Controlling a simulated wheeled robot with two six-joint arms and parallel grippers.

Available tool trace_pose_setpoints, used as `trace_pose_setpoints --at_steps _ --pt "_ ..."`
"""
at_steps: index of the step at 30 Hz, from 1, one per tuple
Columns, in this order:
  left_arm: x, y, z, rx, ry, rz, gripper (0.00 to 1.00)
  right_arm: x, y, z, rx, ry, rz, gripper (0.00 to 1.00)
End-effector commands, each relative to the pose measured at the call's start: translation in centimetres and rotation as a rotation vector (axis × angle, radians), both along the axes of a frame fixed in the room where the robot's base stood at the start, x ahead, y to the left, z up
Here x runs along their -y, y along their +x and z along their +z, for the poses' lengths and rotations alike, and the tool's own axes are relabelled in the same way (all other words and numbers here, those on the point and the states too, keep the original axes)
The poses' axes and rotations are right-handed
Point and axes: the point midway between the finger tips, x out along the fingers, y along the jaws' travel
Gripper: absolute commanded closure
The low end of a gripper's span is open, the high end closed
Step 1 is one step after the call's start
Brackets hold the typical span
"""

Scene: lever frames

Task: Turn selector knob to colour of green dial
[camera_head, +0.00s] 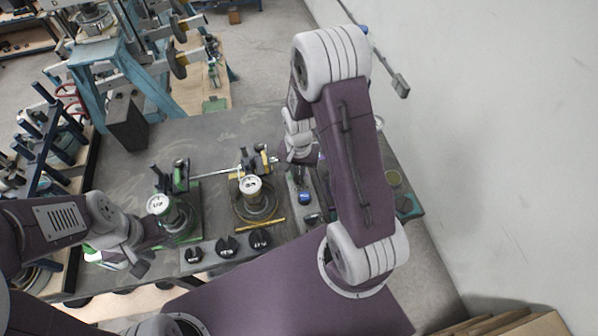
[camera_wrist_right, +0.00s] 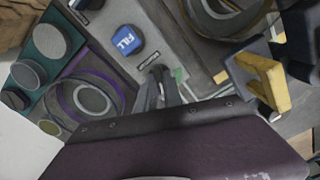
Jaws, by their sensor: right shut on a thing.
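My right gripper (camera_head: 298,172) points down at the narrow grey panel (camera_head: 297,212), above the blue FILL button (camera_head: 304,198). In the right wrist view its fingers (camera_wrist_right: 158,82) are shut on what appears to be the selector knob, mostly hidden between them. Green marking shows on the panel beside the fingertips; the knob's pointing direction cannot be read. A white-faced dial (camera_head: 158,205) stands on a green base at the left of the table. My left gripper (camera_head: 140,264) hangs near the table's front left, apart from the dial; its jaws are unclear.
A second dial (camera_head: 250,185) stands on a yellow-marked base. Black knobs (camera_head: 227,246) sit on a front panel. In the right wrist view, a purple-ringed part (camera_wrist_right: 92,98) and a teal block (camera_wrist_right: 50,40) lie close left of the fingers. A dark box (camera_head: 126,122) stands far left.

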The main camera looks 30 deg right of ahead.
Motion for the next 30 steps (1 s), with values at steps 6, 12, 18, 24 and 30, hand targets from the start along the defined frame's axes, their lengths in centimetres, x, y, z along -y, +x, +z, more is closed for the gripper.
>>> trace_pose_setpoints --at_steps 6,12,18,24,30 --pt "0.0 0.0 0.4 0.000 0.000 0.000 0.64 0.0 0.2 0.2 0.005 0.000 0.205 1.00" --pt "0.0 0.0 0.7 0.000 0.000 0.000 0.64 0.0 0.2 0.2 0.004 -0.001 0.394 1.00" --pt "0.0 0.0 0.9 0.000 0.000 0.000 0.64 0.0 0.2 0.2 0.005 -0.001 0.584 1.00" --pt "0.0 0.0 1.1 0.000 0.000 0.000 0.64 0.0 0.2 0.2 0.006 -0.001 0.774 1.00" --pt "0.0 0.0 1.2 0.000 0.000 0.000 0.64 0.1 0.2 0.3 0.007 -0.003 0.955 1.00"
